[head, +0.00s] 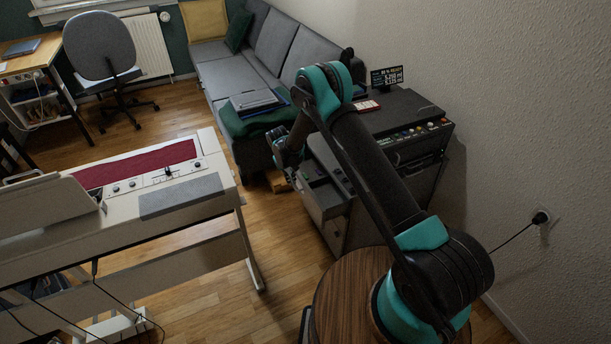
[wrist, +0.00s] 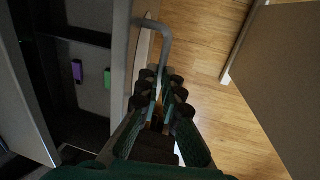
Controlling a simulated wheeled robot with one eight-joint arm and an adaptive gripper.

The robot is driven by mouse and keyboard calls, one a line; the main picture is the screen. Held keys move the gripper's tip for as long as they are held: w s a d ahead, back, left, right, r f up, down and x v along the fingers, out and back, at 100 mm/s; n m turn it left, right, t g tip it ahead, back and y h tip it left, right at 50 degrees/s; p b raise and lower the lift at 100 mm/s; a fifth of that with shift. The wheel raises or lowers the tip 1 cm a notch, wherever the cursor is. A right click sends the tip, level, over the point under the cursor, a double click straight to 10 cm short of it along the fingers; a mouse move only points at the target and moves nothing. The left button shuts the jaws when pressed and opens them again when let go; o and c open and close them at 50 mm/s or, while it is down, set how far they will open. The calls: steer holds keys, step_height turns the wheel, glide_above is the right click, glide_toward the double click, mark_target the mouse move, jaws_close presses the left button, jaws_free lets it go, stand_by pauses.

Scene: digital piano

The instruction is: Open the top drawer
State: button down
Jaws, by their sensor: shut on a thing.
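The top drawer of the dark cabinet is pulled open, and its front panel (wrist: 120,70) shows in the wrist view with the dark inside to its left. In the head view the open drawer (head: 318,190) sticks out from the cabinet's left side. A grey bar handle (wrist: 166,36) curves out from the drawer front. My gripper (wrist: 161,88) is shut on this handle; its fingers hide the near part of the bar.
A purple object (wrist: 77,70) and a green object (wrist: 107,79) lie in the drawer. The cabinet (head: 410,110) carries several small items. A grey sofa (head: 235,80) stands behind, and the piano (head: 180,190) is on the left.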

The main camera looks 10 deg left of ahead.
steer(key=s+a, duration=0.8)
steer(key=a, duration=0.4)
steer(key=shift+s, duration=0.1)
steer(key=c, duration=1.9)
jaws_free()
steer(key=shift+f, duration=0.1)
steer(key=r, duration=0.4)
steer(key=a+r, duration=0.1)
steer(key=r, duration=0.3)
steer(key=s+r, duration=0.1)
steer(key=r, duration=0.3)
steer(key=shift+a, duration=0.4)
steer(key=shift+f, duration=0.1)
